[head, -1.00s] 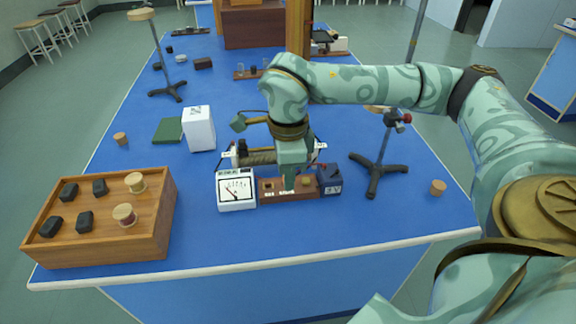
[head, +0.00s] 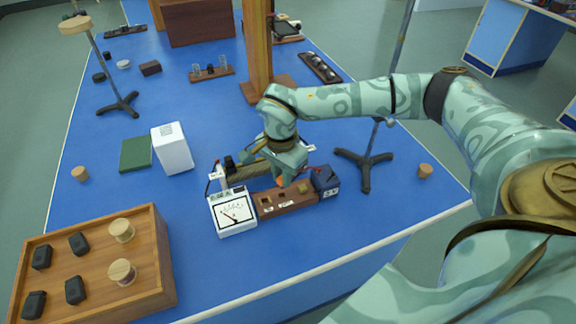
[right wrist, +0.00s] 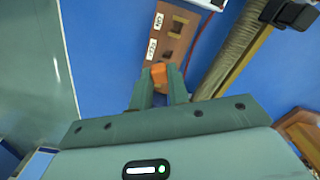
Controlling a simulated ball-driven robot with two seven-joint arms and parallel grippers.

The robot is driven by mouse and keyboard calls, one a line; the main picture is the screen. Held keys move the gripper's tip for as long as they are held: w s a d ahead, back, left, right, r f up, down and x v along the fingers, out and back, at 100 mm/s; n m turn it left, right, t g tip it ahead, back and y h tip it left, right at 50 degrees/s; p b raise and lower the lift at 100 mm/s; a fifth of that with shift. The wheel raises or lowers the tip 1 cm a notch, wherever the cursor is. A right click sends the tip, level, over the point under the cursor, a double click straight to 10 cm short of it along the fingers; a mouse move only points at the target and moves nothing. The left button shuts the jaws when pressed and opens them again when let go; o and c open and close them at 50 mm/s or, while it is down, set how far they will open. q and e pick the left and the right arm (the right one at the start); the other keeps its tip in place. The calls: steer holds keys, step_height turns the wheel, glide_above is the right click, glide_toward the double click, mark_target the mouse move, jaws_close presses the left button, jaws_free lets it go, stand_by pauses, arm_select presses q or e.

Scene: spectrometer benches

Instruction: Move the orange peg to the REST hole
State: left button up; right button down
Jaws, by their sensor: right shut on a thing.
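The orange peg (right wrist: 158,73) is held between the fingertips of my right gripper (right wrist: 160,88) in the right wrist view. In the head view the right gripper (head: 282,176) is just above and behind the brown wooden board (head: 272,212), with a bit of the orange peg (head: 280,181) showing. The board (right wrist: 178,40) has dark square holes and white labels, too small to read surely in the head view. The peg's lower end looks clear of the holes, but its exact height above the board cannot be told. My left gripper is not in view.
A white dial meter (head: 234,213) adjoins the board's left end, and a dark blue box (head: 325,181) its right end. A coil (head: 245,171) lies just behind. A black-footed stand (head: 366,160) is to the right. A wooden tray (head: 165,262) stands front left.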

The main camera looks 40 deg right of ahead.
steer(key=shift+w+d+f+n+b, duration=0.3)
steer(key=shift+f+n+b, duration=0.25)
steer(key=shift+n, duration=0.25)
steer(key=shift+w+d+f+n+b, duration=0.15)
steer(key=shift+w+f+n+b, duration=0.4)
steer(key=shift+n, duration=0.25)
steer(key=shift+s+f+b, duration=0.2)
steer(key=shift+f+b, duration=0.8)
steer(key=shift+f, duration=0.25)
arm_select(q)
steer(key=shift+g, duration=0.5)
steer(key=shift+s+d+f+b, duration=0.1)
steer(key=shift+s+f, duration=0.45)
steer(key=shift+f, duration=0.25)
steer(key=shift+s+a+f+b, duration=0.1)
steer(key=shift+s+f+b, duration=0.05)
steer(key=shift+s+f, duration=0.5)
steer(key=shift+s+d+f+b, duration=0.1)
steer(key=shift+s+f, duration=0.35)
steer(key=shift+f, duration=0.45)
arm_select(e)
steer(key=shift+f, duration=1)
steer(key=c, duration=1.3)
jaws_free()
steer(key=shift+o, duration=0.2)
steer(key=shift+r, duration=0.1)
